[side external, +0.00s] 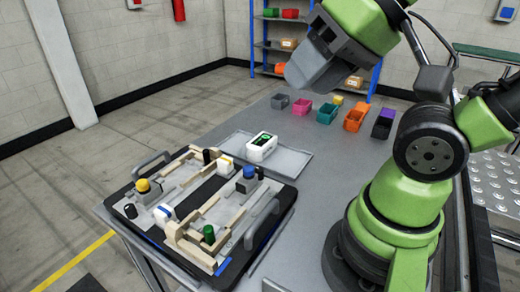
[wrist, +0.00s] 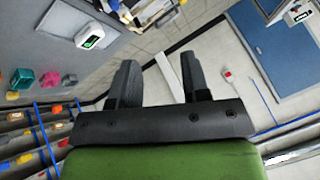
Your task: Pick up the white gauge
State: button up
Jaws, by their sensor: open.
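The white gauge (side external: 262,148) is a small white box with a dark, green-lit display on top. It sits on a flat grey tray (side external: 292,160) on the table, behind the pallet fixtures. It also shows in the wrist view (wrist: 92,33) at the upper left, off to the left of my fingers. My gripper (wrist: 160,75) is open and empty, with its two dark fingers apart. In the side external view my gripper (side external: 300,78) is raised high above the table, up and to the right of the gauge, clear of it.
A black pallet (side external: 262,228) with wooden fixtures, white blocks and coloured knobs stands at the table's front left. A row of coloured bins, including a pink bin (side external: 302,107), lines the back of the table. A blue-framed shelf (side external: 253,40) stands behind. The table between tray and bins is clear.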

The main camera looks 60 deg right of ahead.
dwell(0.4)
jog(key=o, duration=0.8)
jog(key=shift+o, duration=0.2)
